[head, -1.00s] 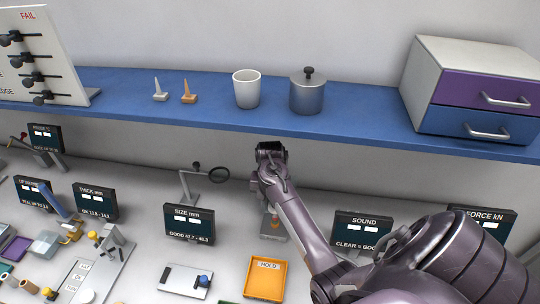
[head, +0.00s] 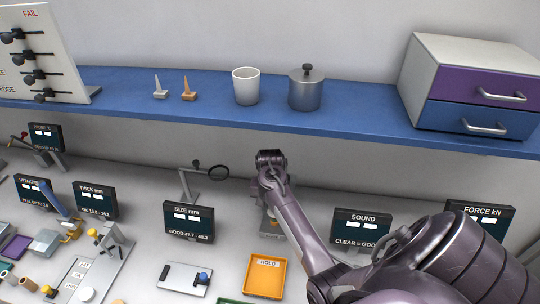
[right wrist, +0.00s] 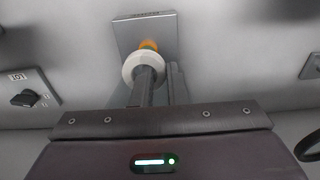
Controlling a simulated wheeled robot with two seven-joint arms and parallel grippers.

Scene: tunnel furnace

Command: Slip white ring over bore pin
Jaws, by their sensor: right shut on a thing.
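The white ring (right wrist: 132,66) is at the fingertips of my right gripper (right wrist: 147,74) in the right wrist view, and the gripper is shut on it. Just beyond the ring an orange pin (right wrist: 149,44) shows on a grey plate (right wrist: 135,30); it looks like the bore pin. The ring overlaps the pin in this view, so I cannot tell whether it is around it. In the head view my right gripper (head: 270,160) hangs below the shelf edge, its fingertips and the ring hidden. The plate and pin there are mostly behind my arm. My left gripper is out of view.
A blue shelf (head: 215,112) with a white cup (head: 246,86), a lidded pot (head: 305,89) and drawers (head: 475,90) runs above. A looped stand (head: 190,182) is left of my gripper. A SIZE display (head: 188,223), a SOUND display (head: 361,230) and an orange HOLD tray (head: 250,280) stand around.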

